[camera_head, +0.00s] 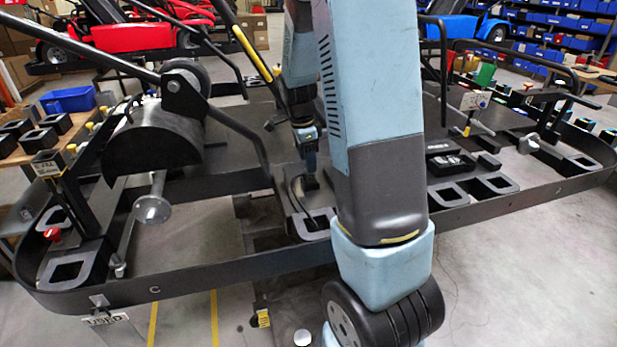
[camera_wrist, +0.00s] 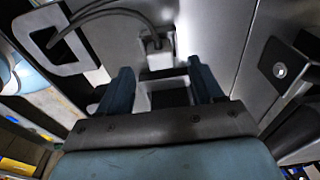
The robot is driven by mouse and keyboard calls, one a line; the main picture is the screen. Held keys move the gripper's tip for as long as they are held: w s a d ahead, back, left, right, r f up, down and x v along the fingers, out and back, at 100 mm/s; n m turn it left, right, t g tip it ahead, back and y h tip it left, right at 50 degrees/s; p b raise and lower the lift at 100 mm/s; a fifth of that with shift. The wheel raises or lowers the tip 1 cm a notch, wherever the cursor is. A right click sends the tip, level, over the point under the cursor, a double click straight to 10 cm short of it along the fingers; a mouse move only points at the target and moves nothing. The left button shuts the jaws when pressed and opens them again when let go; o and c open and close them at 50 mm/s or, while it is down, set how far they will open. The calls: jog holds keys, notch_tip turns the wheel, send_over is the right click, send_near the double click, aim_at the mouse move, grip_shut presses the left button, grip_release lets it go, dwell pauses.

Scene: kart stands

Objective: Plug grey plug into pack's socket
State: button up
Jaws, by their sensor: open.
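My gripper (camera_wrist: 160,70) is open, with its two blue fingers apart in the wrist view. A grey plug (camera_wrist: 158,52) with dark cables from its top stands just beyond the fingertips, roughly centred between them. A light grey square-holed block (camera_wrist: 150,97) shows between the fingers, nearer to me; I cannot tell whether it is the pack's socket. In the head view my gripper (camera_head: 308,150) points down over a grey plate (camera_head: 300,205) in the kart frame, where a dark cable (camera_head: 293,188) curves. The plug is not clear there, and my arm hides part of this area.
A grey square-holed frame (camera_wrist: 48,38) lies left of the plug in the wrist view. The black kart bumper rail (camera_head: 200,273) runs across the head view. A large black drum (camera_head: 150,140) stands left, and a black box (camera_head: 450,166) lies right of my arm.

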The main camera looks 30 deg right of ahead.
aim_at(310, 177)
jog(key=f, duration=0.5)
jog(key=shift+d, duration=0.35)
jog(key=c, duration=1.1)
jog(key=shift+r, duration=0.15)
